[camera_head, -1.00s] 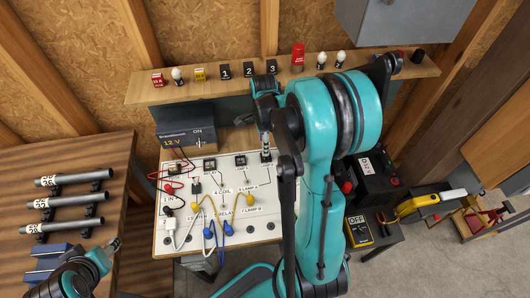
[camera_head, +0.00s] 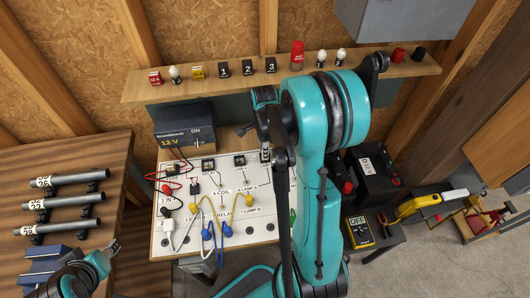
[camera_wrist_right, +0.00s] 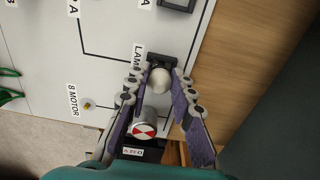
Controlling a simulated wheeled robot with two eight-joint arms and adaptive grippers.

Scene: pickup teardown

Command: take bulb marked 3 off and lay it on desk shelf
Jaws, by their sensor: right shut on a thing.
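My right gripper (camera_head: 265,154) points down at the upper right of the white circuit board (camera_head: 178,245). In the right wrist view its two fingers (camera_wrist_right: 162,82) are closed around a round white bulb (camera_wrist_right: 160,79). The bulb is at the black holder (camera_wrist_right: 158,60) labelled LAMP; I cannot tell whether it is still seated, and its mark is not readable. In the head view the arm and fingers hide the bulb. The wooden desk shelf (camera_head: 205,89) runs along the back wall. My left gripper (camera_head: 114,246) is at the lower left, away from the board; its opening is unclear.
The shelf carries blocks marked 1 (camera_head: 223,69), 2 (camera_head: 247,67) and 3 (camera_head: 271,65), several bulbs and coloured caps. Free shelf shows between them. A 12 V supply (camera_head: 184,139) and coloured leads occupy the board area.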

